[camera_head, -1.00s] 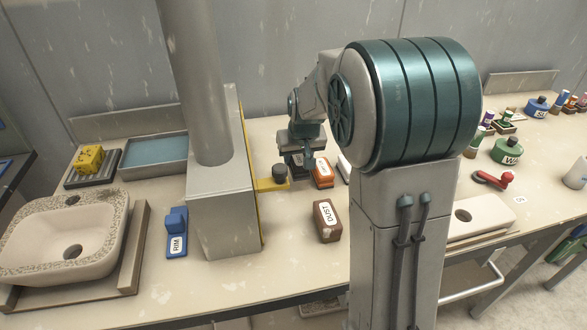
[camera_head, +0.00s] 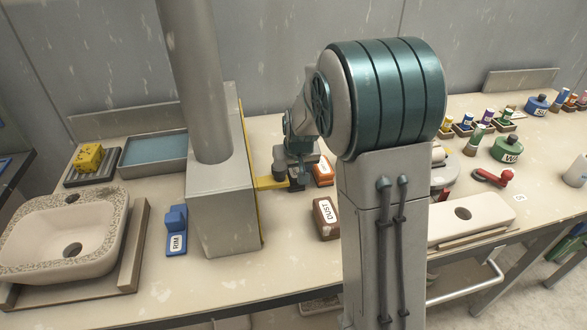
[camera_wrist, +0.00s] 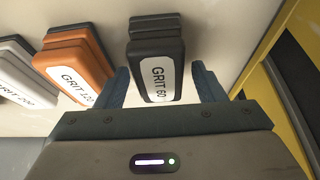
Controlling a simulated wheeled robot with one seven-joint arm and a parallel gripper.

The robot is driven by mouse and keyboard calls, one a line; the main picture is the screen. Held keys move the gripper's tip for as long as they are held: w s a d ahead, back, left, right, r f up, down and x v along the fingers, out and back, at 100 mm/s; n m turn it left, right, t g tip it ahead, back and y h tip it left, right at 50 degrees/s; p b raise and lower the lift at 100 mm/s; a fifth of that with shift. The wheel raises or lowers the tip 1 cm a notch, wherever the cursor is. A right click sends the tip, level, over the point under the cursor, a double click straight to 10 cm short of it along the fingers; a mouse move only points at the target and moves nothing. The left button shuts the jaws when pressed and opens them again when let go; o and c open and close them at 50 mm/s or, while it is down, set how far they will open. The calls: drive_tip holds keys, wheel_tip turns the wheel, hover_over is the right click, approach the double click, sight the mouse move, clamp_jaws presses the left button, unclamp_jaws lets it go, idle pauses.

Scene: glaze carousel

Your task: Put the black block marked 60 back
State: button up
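In the head view my gripper (camera_head: 297,180) is low over the table, beside the yellow bracket; the block itself is hard to make out there.
An orange block marked GRIT 120 (camera_wrist: 75,65) and a white block (camera_wrist: 20,80) stand close by in the row. A brown DUST block (camera_head: 326,218) lies nearer the front edge.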

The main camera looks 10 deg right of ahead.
drive_tip(key=shift+r, duration=0.1)
drive_tip(key=shift+r, duration=0.25)
drive_tip(key=v, duration=1.1)
drive_tip(key=shift+s+r, duration=0.2)
drive_tip(key=shift+r, duration=0.15)
idle(0.5)
